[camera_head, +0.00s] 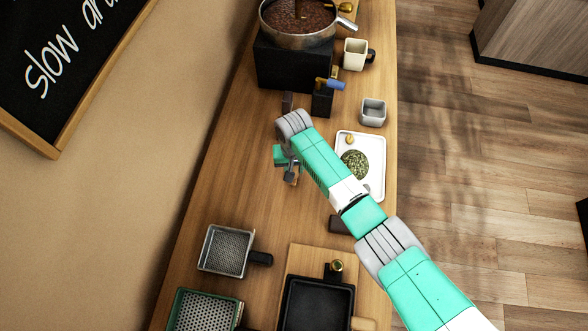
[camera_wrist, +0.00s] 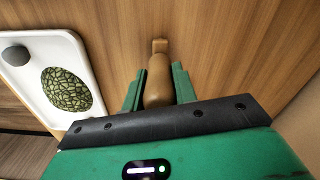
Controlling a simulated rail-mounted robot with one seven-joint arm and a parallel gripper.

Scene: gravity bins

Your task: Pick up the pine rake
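A brown wooden tool (camera_wrist: 158,82), which I take to be the pine rake, shows in the wrist view with a rounded thick body and a small blocky far end. My gripper (camera_wrist: 159,80) is open around it, one green finger on each side. Narrow gaps show between the fingertips and the wood. The tool's near end is hidden behind my gripper's dark edge.
The white tray (camera_head: 375,188) holds a green patterned oval (camera_head: 355,164) and a small knob-like object. A grey cup (camera_head: 373,111), a dark stand and a pan of beans (camera_head: 299,22) are farther back. A metal sieve (camera_head: 226,250) and a black pan (camera_head: 316,304) are nearer. The wall borders the left.

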